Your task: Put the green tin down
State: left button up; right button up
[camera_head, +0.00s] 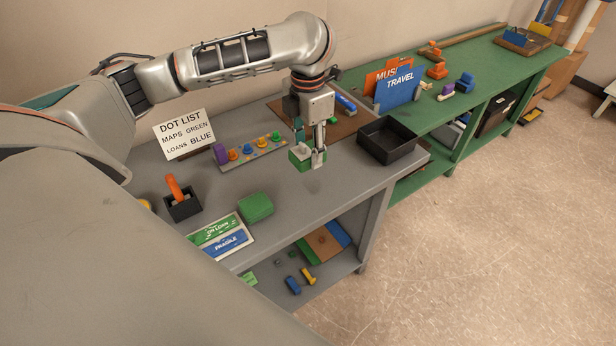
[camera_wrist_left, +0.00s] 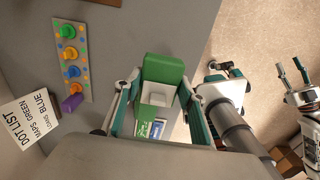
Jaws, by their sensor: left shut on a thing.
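The green tin (camera_head: 300,156) is between the fingers of my left gripper (camera_head: 318,158), above the grey table top, with a faint shadow below. It shows a pale patch on top. In the left wrist view the tin (camera_wrist_left: 165,69) sits between both fingers of the left gripper (camera_wrist_left: 157,100), which is shut on it. My right gripper (camera_wrist_left: 291,70) shows at the right of the left wrist view, its fingers apart and empty; it is not in the head view.
A knob board (camera_head: 253,151), a sign (camera_head: 184,134), a dark holder (camera_head: 183,208) and a black tray (camera_head: 388,141) stand around. Bare grey top lies below the tin.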

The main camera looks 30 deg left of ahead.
pick_arm(q)
send_over(308, 188)
notch_tip(308, 188, down, 5)
jog(key=shift+f, duration=0.1)
jog(key=shift+w+f, duration=0.1)
jog(key=shift+f, duration=0.45)
notch_tip(308, 188, down, 3)
jog(key=shift+f, duration=0.25)
pick_arm(e)
jog(key=shift+w+a+r, duration=0.2)
jog(key=shift+w+a, duration=0.05)
jog(key=shift+w, duration=0.05)
pick_arm(q)
jog(key=shift+f, duration=0.15)
jog(key=o, duration=1.2)
pick_arm(e)
jog(key=shift+s+d+f, duration=0.1)
jog(key=shift+d, duration=0.15)
